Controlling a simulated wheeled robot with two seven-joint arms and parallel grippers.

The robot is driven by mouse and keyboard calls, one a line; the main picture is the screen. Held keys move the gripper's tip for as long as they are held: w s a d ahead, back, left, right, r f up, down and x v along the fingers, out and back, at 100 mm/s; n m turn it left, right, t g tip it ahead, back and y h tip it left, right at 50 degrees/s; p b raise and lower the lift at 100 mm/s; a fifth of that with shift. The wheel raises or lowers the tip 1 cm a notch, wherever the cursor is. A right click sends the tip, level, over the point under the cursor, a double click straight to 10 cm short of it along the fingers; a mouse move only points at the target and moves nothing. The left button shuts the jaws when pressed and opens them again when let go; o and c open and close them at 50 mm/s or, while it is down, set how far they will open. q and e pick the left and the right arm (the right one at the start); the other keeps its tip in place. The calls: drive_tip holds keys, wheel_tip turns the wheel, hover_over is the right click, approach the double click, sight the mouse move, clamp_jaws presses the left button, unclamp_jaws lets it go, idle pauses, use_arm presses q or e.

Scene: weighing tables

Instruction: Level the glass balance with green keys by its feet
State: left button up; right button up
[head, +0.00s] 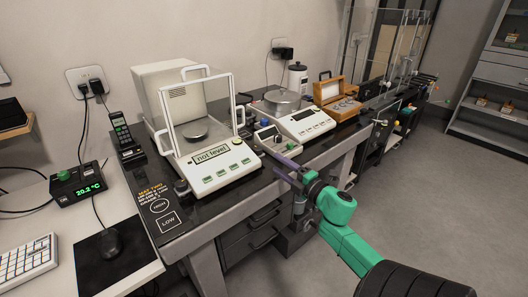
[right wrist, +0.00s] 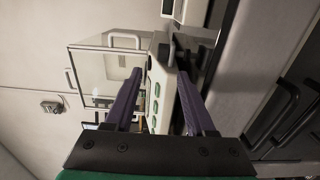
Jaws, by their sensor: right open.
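The glass balance with green keys (head: 205,165) stands on the dark table top, and its display reads "not level". A round yellow-green spot (head: 237,141) is at its right front corner. A dark foot (head: 181,187) shows at its left front corner. My right gripper (head: 279,160) is at the balance's right front side, its purple fingers pointing toward it. In the right wrist view the gripper (right wrist: 160,74) is open, with the balance's green keys (right wrist: 155,88) seen between the fingers. A dark round knob (right wrist: 172,50) shows beyond the fingertips. My left gripper is out of view.
A second balance (head: 305,122) with a round pan and a small grey unit (head: 270,139) stand to the right. A wooden box (head: 337,95) is behind. A thermometer display (head: 77,182), mouse (head: 110,243) and keyboard (head: 27,262) are at left. Open floor lies right.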

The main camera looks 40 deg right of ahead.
sight(261, 152)
drive_tip(key=w, duration=0.9)
drive_tip(key=shift+d+f, duration=0.25)
drive_tip(key=shift+w, duration=0.65)
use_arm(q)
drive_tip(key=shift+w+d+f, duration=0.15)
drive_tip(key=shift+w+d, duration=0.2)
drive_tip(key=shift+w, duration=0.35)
use_arm(e)
clamp_jaws()
